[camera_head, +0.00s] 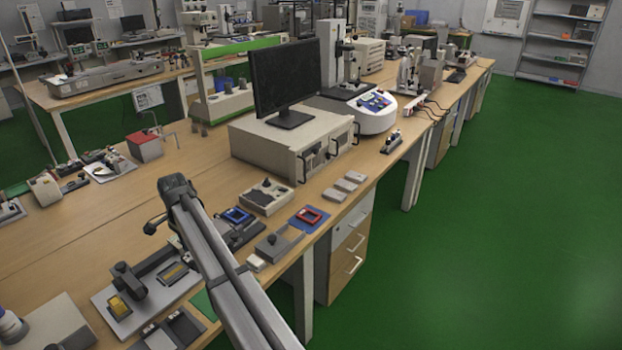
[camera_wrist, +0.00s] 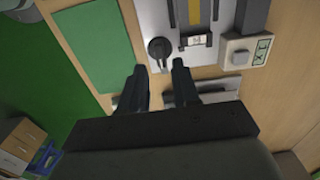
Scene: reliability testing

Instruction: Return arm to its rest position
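My arm (camera_head: 230,275) reaches up from the bottom of the head view and over the wooden bench (camera_head: 90,230). My gripper (camera_head: 153,224) is at its far end, above the bench top; its fingers are small there. In the wrist view my gripper (camera_wrist: 158,76) shows two dark fingers standing apart, with no object held between them. Beyond the fingertips is a grey fixture (camera_wrist: 217,40) with a yellow strip and a dark round knob (camera_wrist: 160,47). How high the fingers are above it is hard to tell.
A monitor (camera_head: 285,75) stands on a beige instrument (camera_head: 265,140). A red-framed part on a blue mat (camera_head: 322,214) and a blue-framed part (camera_head: 237,215) lie right of my arm. A fixture (camera_head: 135,300) lies left. The green floor (camera_head: 500,220) is open at right.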

